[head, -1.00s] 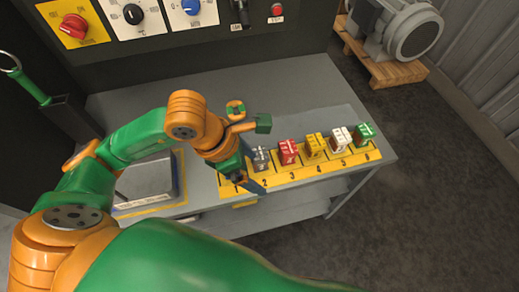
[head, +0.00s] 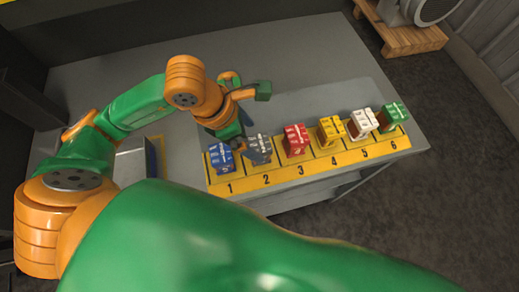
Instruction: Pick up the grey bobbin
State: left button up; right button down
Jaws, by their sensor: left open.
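The grey bobbin (head: 259,149) stands at number 2 on the yellow numbered strip (head: 300,176), between a blue bobbin (head: 222,158) at 1 and a red bobbin (head: 295,140) at 3. My left gripper (head: 243,119) is open and empty. In the picture it lies just above the blue and grey bobbins, close to the grey one's upper left; its height over the table is hard to tell. No contact with the grey bobbin is clear. My right gripper is not in view.
A yellow bobbin (head: 330,131), a white bobbin (head: 362,124) and a green bobbin (head: 394,117) stand at 4 to 6. The grey table (head: 300,60) is bare behind the row. A motor on a pallet (head: 405,38) stands on the floor beyond.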

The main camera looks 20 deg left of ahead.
aim_at(259, 144)
pick_arm(q)
jog(key=x, duration=0.2)
jog(key=d+p+x, duration=0.1)
jog(key=x, duration=0.2)
jog(key=shift+s+d+f, duration=0.1)
jog(key=shift+s+f, duration=0.05)
jog(key=shift+f, duration=0.05)
jog(key=shift+d+f, duration=0.1)
jog(key=shift+f, duration=0.3)
grip_shut()
